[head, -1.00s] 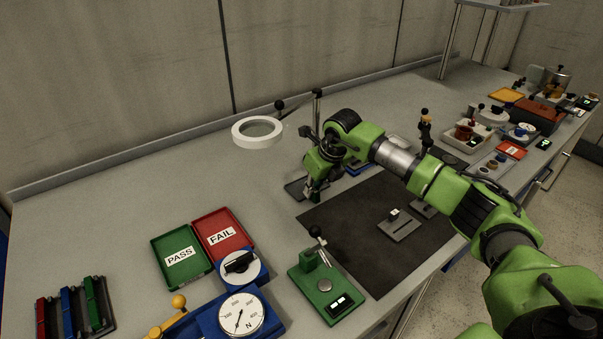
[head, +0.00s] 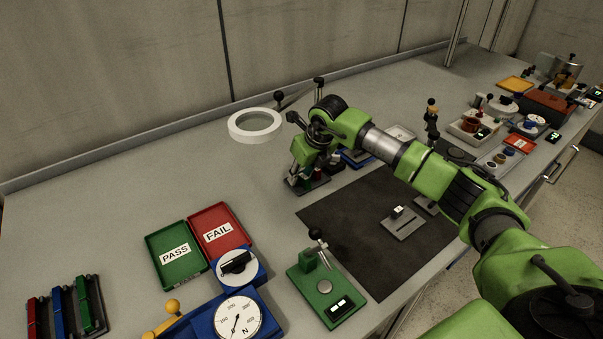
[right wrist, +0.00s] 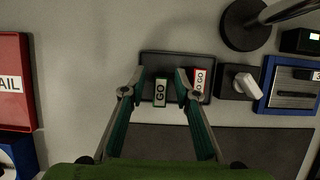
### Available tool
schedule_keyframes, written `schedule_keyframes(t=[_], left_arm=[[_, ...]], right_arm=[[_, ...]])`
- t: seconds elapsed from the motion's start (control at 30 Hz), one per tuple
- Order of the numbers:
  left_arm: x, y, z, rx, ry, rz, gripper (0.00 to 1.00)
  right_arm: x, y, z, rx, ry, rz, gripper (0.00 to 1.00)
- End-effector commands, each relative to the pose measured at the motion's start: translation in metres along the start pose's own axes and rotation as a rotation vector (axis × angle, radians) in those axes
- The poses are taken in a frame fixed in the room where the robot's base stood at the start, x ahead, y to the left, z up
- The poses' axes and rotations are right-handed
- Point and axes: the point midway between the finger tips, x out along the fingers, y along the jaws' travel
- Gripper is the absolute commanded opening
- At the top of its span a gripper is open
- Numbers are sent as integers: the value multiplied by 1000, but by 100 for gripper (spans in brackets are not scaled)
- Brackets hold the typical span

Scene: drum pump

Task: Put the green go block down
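The go block (right wrist: 160,92), with a pale GO label, stands in a dark holder (right wrist: 178,58) in the right wrist view. My right gripper (right wrist: 160,76) is open, with one finger on each side of the block and a gap at both sides. The red no-go block (right wrist: 200,80) is just right of the right finger, in the same holder. In the head view my right gripper (head: 299,181) is low over the holder (head: 320,184), and the go block is largely hidden by the fingers. My left gripper is out of view.
A round magnifier (head: 234,132) stands behind my right gripper. A black mat (head: 345,225) lies in front. Green PASS (head: 163,241) and red FAIL (head: 230,215) trays are at the left. A blue fixture (right wrist: 288,112) and grey-tipped piece (right wrist: 243,84) are right of the holder.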

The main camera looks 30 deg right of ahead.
Motion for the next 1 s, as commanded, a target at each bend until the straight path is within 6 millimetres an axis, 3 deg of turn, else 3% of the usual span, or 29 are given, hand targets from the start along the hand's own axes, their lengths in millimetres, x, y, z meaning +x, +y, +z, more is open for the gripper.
schedule_keyframes(t=[0.27, 0.7, 1.0], left_arm=[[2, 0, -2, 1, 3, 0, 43], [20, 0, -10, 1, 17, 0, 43], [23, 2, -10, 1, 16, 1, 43]], right_arm=[[-8, -1, 1, 1, -3, -1, 29], [-94, -2, 1, 0, -4, -3, 29], [-121, 0, 0, 0, -1, -1, 29]])
